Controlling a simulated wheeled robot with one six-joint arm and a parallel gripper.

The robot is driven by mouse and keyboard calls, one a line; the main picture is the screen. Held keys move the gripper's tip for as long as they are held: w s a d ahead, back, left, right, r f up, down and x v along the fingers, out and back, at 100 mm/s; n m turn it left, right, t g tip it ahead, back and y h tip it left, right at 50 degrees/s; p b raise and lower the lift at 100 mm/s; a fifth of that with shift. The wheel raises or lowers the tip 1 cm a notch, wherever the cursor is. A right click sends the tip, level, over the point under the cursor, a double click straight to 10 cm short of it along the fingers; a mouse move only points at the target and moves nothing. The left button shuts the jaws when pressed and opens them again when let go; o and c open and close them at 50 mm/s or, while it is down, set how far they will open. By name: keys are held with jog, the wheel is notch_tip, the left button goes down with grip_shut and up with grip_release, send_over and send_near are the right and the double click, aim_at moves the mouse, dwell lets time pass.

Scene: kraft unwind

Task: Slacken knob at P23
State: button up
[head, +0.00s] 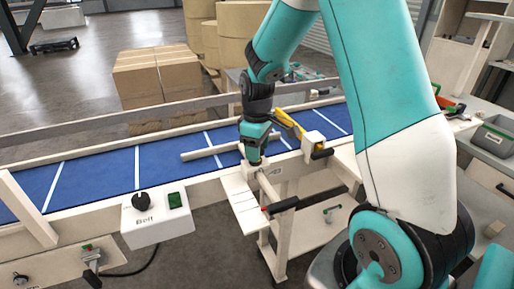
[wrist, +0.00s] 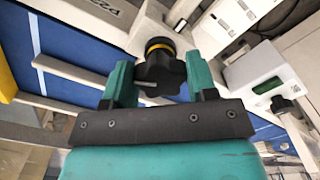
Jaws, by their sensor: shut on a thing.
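A black lobed knob (wrist: 160,72) with a yellow ring at its base shows in the wrist view. It sits on a pale bracket, close to a label starting "P2" (wrist: 107,12) that is partly cut off. My gripper (wrist: 160,85) has its two teal fingers on either side of the knob and is shut on it. In the head view my gripper (head: 254,160) reaches down to the near rail of the blue belt, and the knob is mostly hidden under it.
A blue belt (head: 105,180) with white cross lines runs across the scene. A white control box labelled "Belt" (head: 158,226) is on the near rail, left of my gripper. A yellow part (head: 288,122) and a white block (head: 313,140) are just right. Cardboard boxes (head: 155,80) stand behind.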

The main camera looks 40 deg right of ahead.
jog(key=o, duration=0.9)
notch_tip(320, 180, up, 18)
jog(key=b, duration=0.2)
jog(key=shift+f+b, duration=0.25)
jog(key=shift+b, duration=0.05)
jog(key=shift+a, duration=0.1)
